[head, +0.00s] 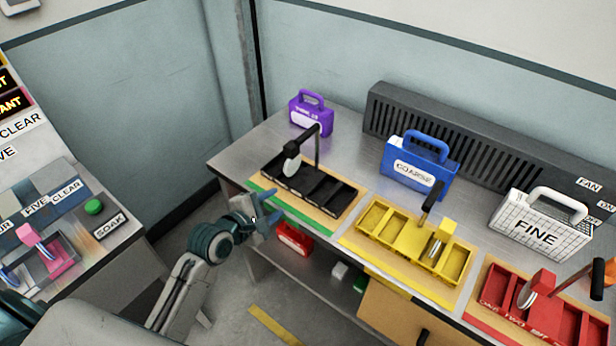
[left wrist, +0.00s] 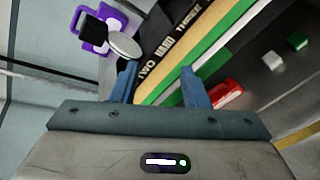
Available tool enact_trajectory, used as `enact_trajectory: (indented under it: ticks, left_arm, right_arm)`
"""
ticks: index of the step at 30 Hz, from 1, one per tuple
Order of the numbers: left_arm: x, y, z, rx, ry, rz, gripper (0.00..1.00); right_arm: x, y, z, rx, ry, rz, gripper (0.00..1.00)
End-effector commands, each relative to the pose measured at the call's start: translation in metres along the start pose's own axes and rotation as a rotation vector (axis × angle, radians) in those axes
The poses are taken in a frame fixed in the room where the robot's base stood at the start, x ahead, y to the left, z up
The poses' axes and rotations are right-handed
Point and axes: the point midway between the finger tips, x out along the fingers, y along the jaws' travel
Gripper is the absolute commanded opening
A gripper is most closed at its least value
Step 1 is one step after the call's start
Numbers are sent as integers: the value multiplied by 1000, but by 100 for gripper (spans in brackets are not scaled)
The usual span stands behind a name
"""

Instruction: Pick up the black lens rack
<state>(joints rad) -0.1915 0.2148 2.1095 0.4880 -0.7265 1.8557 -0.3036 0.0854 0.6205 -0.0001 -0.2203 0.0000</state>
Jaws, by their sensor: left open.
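The black lens rack (head: 322,190) stands on a wooden board with a green front edge, at the left end of the bench. It has several compartments, a tall post with a black handle, and a round silver disc at its left end. In the left wrist view the rack (left wrist: 168,42) shows in part, with white lettering on its side. My left gripper (head: 266,214) is open and empty, in front of the bench edge and apart from the rack. Its two blue fingers (left wrist: 158,72) point toward the rack's board. My right gripper is not in view.
A yellow rack (head: 376,220) and a red rack (head: 567,318) stand to the right. Purple (head: 301,117), blue (head: 440,178) and white (head: 505,222) cases stand behind. A red item (head: 294,238) lies under the bench. A grey vent (head: 455,132) lines the back.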

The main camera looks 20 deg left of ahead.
Motion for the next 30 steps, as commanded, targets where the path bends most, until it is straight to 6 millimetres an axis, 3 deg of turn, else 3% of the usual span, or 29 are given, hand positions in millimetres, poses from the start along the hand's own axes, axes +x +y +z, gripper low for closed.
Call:
enact_trajectory:
  ticks: [1, 3, 9, 14, 22, 30]
  left_arm:
    - [-1, 23, 14, -116, -46, 48, 41]
    - [-2, 48, 28, -295, -114, 98, 41]
    - [-6, 97, 54, -668, -274, 167, 41]
    - [-5, 113, 62, -791, -333, 179, 41]
    - [32, 127, 73, -810, -340, 180, 41]
    - [52, 132, 81, -808, -339, 179, 41]
  right_arm:
    - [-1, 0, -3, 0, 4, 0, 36]
    - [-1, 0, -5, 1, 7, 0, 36]
    - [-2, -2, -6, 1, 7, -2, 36]
    - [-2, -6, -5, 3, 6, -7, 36]
    - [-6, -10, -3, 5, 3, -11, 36]
    - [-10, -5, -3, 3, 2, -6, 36]
